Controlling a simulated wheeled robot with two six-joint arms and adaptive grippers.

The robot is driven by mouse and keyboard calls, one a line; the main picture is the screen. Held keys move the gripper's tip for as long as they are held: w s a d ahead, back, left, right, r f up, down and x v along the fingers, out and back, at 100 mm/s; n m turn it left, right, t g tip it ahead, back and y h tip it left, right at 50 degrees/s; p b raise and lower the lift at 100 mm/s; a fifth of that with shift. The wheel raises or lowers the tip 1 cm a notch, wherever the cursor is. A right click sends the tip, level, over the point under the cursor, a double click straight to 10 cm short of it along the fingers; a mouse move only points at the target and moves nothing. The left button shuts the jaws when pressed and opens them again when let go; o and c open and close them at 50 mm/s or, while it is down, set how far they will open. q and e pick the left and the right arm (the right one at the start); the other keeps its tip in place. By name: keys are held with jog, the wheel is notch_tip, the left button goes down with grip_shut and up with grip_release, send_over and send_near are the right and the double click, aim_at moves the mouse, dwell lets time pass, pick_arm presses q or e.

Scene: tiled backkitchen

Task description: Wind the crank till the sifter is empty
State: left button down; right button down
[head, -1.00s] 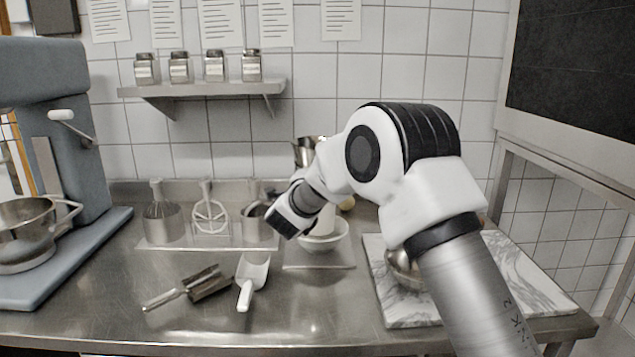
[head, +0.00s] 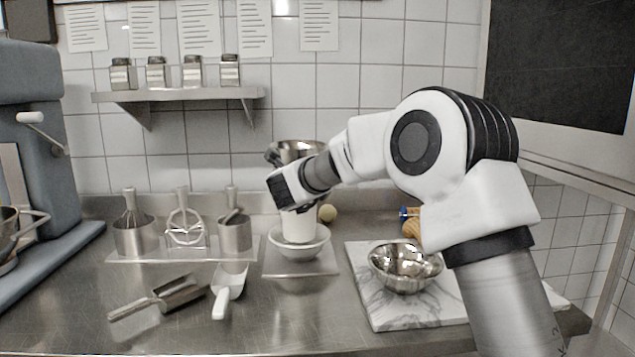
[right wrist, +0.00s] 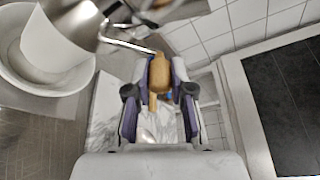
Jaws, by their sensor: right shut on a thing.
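The sifter (head: 297,148) is a metal cup at the back middle of the counter in the head view. My right arm hides much of it, and its contents are not visible. Below it a white column (head: 300,222) stands in a white bowl (head: 298,243); both also show at the upper left of the right wrist view. The crank's metal rod (right wrist: 128,42) ends in a wooden knob (right wrist: 160,72). My right gripper (right wrist: 159,85) is shut on this knob, with a purple-lined finger on each side. My left gripper is not in view.
A metal bowl (head: 404,266) sits on a marble board (head: 375,308) at right. A metal scoop (head: 180,292) and white scoop (head: 228,284) lie in front. Utensil pots (head: 134,237) stand left of the bowl. A blue-grey mixer (head: 35,150) stands far left.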

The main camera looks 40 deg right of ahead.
jog(key=shift+d+f+m, duration=0.15)
jog(key=shift+f+m, duration=0.1)
jog(key=shift+m, duration=0.05)
dwell(0.4)
jog(key=c, duration=1)
grip_release()
jog(key=v, duration=1.2)
jog(key=shift+s, duration=0.15)
jog(key=shift+d+r, duration=0.15)
